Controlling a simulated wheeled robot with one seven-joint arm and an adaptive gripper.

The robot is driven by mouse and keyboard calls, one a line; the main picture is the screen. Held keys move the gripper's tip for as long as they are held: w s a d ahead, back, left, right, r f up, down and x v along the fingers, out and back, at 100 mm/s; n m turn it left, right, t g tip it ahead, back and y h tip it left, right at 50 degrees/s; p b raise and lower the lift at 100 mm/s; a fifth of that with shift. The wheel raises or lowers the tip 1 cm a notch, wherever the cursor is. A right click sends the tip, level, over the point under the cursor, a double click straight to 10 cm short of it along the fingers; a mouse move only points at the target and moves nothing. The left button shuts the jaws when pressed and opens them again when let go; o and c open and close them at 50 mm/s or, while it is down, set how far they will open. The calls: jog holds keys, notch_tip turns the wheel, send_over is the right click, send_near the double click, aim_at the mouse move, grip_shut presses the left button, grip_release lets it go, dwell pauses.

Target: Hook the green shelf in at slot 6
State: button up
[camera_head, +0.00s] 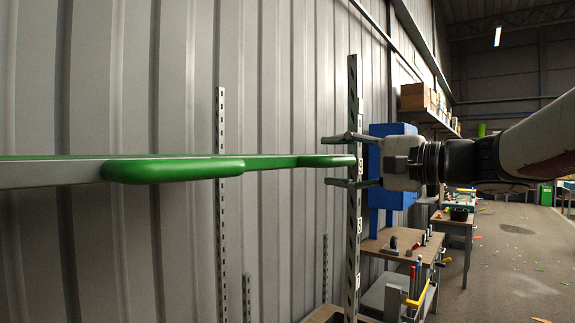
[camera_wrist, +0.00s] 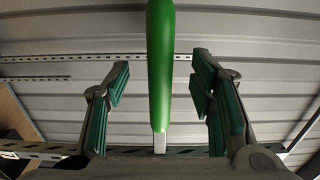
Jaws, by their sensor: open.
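The green shelf (camera_head: 172,171) runs level from the left edge to the front slotted upright (camera_head: 353,90), its green front edge rounded. Small white number labels on that upright are too small to read surely. My gripper (camera_head: 340,160) comes from the right at the upright, one finger above and one below the shelf's right end. In the wrist view the green shelf edge (camera_wrist: 160,60) lies between the open fingers of my gripper (camera_wrist: 163,88), with a gap on both sides. A pale metal tip shows at its near end. Whether the shelf's hooks sit in any slot cannot be seen.
A second slotted upright (camera_head: 221,250) stands farther left by the corrugated wall (camera_head: 120,80). A blue panel (camera_head: 395,175) and a workbench (camera_head: 400,243) with tools stand behind my gripper. Open floor (camera_head: 510,260) lies to the right.

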jog(key=shift+c, duration=0.6)
grip_shut()
jog(key=shift+r+p, duration=0.65)
jog(key=shift+r, duration=1.2)
